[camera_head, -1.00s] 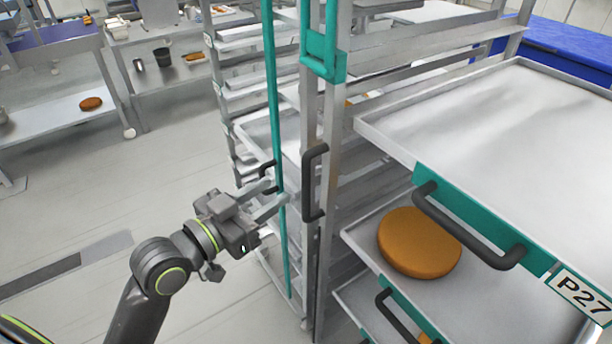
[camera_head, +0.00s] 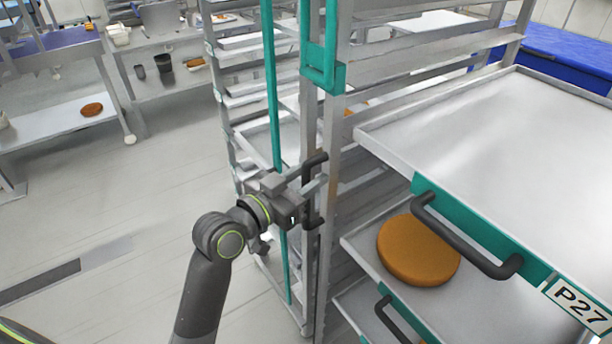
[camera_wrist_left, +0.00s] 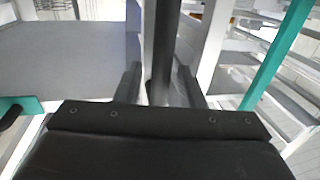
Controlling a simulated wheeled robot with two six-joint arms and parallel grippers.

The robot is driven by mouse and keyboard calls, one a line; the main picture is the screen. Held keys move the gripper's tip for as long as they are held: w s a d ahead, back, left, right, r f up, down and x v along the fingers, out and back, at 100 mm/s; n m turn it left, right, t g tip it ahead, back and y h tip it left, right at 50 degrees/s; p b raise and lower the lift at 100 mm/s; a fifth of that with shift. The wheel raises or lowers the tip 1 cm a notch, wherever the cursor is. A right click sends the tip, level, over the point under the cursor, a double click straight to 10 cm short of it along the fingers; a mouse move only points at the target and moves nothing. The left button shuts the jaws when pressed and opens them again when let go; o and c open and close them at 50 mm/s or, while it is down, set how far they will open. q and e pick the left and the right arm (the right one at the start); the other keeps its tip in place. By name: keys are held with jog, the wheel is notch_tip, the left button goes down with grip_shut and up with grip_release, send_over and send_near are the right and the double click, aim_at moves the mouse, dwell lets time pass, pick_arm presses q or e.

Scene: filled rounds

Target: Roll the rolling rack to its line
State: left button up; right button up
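The rolling rack (camera_head: 334,135) is a tall metal frame with a teal bracket (camera_head: 322,62) and trays on its right side. A black vertical handle (camera_head: 312,182) is fixed to its near post. My left gripper (camera_head: 314,188) is at this handle, with its fingers apart on either side of the bar. In the left wrist view the handle bar (camera_wrist_left: 161,50) stands upright between the two open fingertips (camera_wrist_left: 158,84), with gaps on both sides. My right gripper is not in view. No floor line for the rack can be made out for certain.
Pulled-out trays with teal fronts and black handles (camera_head: 465,240) jut out at the right, the upper one labelled P27. An orange-brown round (camera_head: 418,250) lies on the lower tray. A second rack (camera_head: 245,100) stands behind.

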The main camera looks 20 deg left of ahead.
pick_arm(q)
grip_shut()
dwell(1.3)
